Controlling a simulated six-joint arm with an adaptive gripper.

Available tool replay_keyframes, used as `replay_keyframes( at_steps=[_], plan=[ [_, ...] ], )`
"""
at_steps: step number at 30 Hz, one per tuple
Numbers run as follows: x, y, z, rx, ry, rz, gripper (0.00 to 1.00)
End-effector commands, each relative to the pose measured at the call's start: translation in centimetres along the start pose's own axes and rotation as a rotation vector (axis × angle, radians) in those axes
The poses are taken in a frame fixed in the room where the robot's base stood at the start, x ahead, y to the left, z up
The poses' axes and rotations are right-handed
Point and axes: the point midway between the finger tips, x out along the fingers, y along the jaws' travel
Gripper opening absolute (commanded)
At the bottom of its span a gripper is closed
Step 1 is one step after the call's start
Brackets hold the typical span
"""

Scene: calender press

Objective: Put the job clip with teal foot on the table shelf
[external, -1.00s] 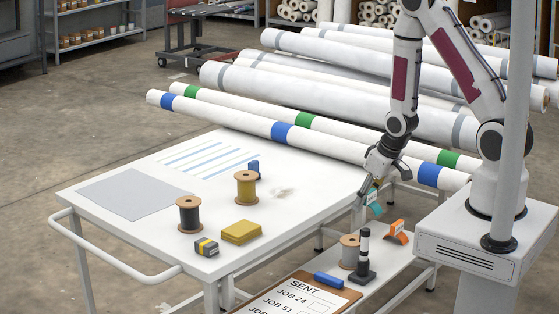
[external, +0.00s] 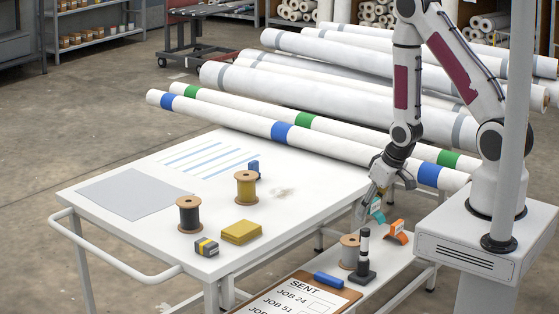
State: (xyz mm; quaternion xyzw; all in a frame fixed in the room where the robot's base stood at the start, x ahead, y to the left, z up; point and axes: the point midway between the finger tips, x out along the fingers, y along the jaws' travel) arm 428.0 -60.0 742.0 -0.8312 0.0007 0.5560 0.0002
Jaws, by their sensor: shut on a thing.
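The job clip with teal foot (external: 377,212) is held in my gripper (external: 368,203), above the table shelf (external: 400,262) and just past the right edge of the table top. My gripper points down and is shut on the clip; the fingers partly hide it. A gap seems to show between the clip and the shelf, but whether it touches is hard to tell. An orange-footed job clip (external: 397,232) stands on the shelf close to the right of it.
The white table top (external: 300,190) lies left. A pole (external: 514,130) stands at right.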

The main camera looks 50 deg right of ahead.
Motion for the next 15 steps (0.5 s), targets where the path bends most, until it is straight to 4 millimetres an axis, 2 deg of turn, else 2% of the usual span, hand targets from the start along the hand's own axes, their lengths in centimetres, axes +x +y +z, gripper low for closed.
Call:
replay_keyframes(
  at_steps=[15],
  plan=[
    [4.1,0.0,1.7,0.000,-0.001,0.000,0.18]
  ],
)
